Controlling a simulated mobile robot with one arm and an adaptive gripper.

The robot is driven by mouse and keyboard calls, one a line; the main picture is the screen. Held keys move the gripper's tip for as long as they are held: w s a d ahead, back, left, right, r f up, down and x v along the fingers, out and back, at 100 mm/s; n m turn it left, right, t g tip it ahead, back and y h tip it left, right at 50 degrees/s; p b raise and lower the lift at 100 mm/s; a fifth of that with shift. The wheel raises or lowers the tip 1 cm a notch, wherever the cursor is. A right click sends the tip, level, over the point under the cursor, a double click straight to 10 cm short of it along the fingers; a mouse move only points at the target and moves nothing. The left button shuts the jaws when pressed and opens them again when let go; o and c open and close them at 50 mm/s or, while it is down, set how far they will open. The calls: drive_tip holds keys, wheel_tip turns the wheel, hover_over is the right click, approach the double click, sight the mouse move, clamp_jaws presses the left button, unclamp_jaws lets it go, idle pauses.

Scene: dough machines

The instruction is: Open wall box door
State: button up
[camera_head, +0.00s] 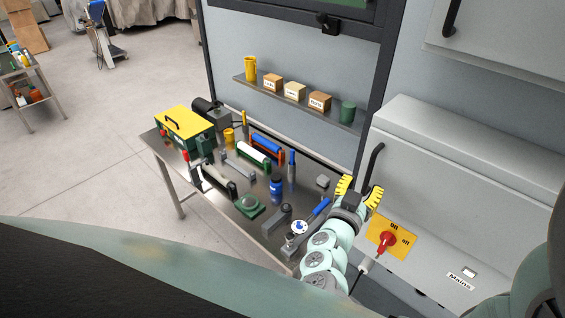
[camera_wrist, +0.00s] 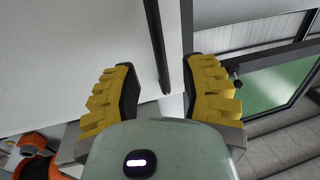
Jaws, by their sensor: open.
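The grey wall box (camera_head: 440,185) stands at the right in the head view, with a sloped top. Its door carries a curved black handle (camera_head: 373,162) near the left edge. My gripper (camera_head: 360,190) is open, its yellow ribbed fingers close to the lower end of that handle. In the wrist view my gripper (camera_wrist: 160,75) is also open, and a dark handle bar (camera_wrist: 157,45) runs between the two fingers over a pale panel (camera_wrist: 75,50). I cannot tell whether a finger touches it. The door looks shut.
A red rotary switch (camera_head: 387,241) on a yellow plate sits below the handle, beside my gripper. A metal workbench (camera_head: 225,205) crowded with tools stands to the left. A shelf (camera_head: 300,98) with small boxes is above it. Another handled box (camera_head: 500,35) is at upper right.

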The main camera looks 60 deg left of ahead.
sight(368, 176)
drive_tip(key=shift+b+x, duration=0.35)
drive_tip(key=shift+x, duration=2.4)
drive_tip(key=shift+o, duration=0.4)
clamp_jaws()
